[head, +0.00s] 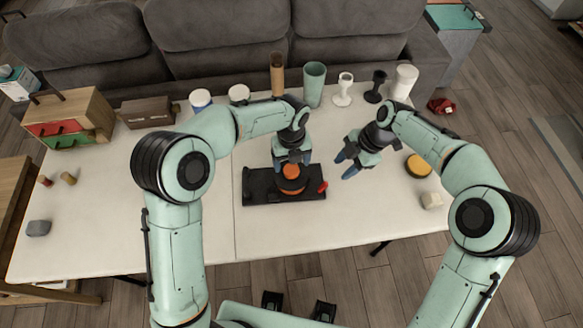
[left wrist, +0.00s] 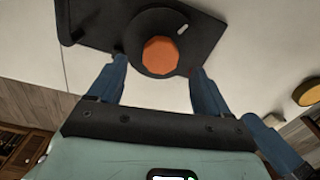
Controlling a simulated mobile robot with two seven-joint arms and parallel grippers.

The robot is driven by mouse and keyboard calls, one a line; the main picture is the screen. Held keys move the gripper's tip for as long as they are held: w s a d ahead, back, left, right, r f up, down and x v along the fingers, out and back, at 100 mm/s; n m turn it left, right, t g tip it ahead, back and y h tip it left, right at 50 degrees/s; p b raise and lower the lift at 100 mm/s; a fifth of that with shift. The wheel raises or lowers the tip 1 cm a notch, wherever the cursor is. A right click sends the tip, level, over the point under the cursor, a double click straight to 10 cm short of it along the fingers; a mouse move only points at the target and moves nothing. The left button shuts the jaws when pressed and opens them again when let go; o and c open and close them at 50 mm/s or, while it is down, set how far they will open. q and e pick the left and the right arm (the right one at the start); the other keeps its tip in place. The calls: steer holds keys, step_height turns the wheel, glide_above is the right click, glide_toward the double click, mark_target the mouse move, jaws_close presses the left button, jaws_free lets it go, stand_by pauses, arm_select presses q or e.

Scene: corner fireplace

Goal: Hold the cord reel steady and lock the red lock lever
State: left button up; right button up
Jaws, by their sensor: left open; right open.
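The cord reel (head: 289,181) is a black and orange round piece on a dark base plate (head: 258,190) on the white table. The red lock lever (head: 323,186) sticks out at the right end of the base plate. My left gripper (head: 292,162) is open just above and behind the reel. In the left wrist view the reel's orange top (left wrist: 160,55) lies between and beyond the two blue fingers (left wrist: 157,82); I cannot tell whether they touch it. My right gripper (head: 346,166) is open and empty, to the right of the base and above the table.
An orange-topped round thing (head: 419,166) and a pale block (head: 431,200) lie to the right. Cups, goblets and cylinders, such as the green cup (head: 314,85), line the back edge. A wooden drawer box (head: 69,118) stands at the back left. The left half of the table is mostly clear.

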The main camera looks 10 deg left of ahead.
mark_target(291, 169)
arm_select(q)
steer(key=shift+f, duration=2.6)
